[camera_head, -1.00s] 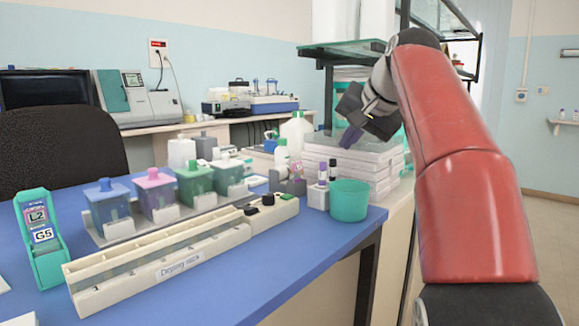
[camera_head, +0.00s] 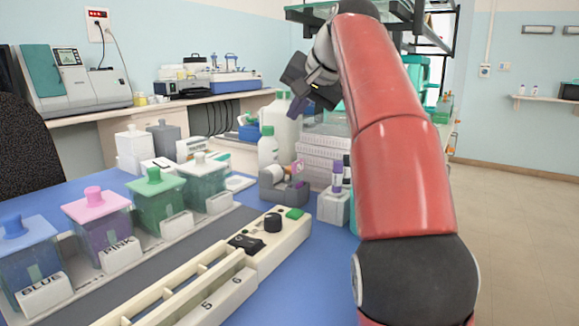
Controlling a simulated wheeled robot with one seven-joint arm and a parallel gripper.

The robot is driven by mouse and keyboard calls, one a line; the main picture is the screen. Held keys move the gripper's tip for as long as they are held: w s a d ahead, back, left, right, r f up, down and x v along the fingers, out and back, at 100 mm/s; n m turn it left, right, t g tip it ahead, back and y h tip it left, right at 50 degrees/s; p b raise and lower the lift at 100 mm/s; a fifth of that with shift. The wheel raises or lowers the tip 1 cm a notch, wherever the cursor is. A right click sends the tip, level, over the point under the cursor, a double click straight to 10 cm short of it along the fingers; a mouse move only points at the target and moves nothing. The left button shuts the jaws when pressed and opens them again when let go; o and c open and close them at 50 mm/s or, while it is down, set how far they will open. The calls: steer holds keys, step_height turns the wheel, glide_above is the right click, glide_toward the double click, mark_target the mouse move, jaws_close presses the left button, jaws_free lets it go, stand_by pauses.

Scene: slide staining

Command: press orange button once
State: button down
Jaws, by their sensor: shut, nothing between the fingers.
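No orange button can be made out in the head view. The drying rack's control end (camera_head: 282,236) carries a green button (camera_head: 295,213), a black knob (camera_head: 272,222) and a black switch (camera_head: 245,242). My gripper (camera_head: 297,106) is shut and empty. It is raised in the air, above and behind the control end in the picture, in front of the white bottles and stacked trays. Its fingertips are small and partly lost against the things behind them.
Staining jars with blue, pink (camera_head: 97,222), green (camera_head: 158,198) and white lids stand left of the rack. A grey tape dispenser (camera_head: 284,188) and a tube holder (camera_head: 334,206) stand behind the control end. My arm hides most of the teal cup. Open floor lies at right.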

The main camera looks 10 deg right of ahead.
steer(key=shift+f, duration=0.1)
step_height(320, 180, down, 7)
steer(key=shift+f+b, duration=0.2)
steer(key=shift+b, duration=1.05)
steer(key=shift+f+b, duration=0.45)
steer(key=shift+f, duration=0.2)
stand_by(0.8)
steer(key=shift+f, duration=0.4)
steer(key=shift+f+b, duration=0.8)
steer(key=shift+f, duration=0.05)
stand_by(0.6)
steer(key=shift+r, duration=0.1)
steer(key=shift+r+p, duration=1.2)
steer(key=shift+p, duration=0.15)
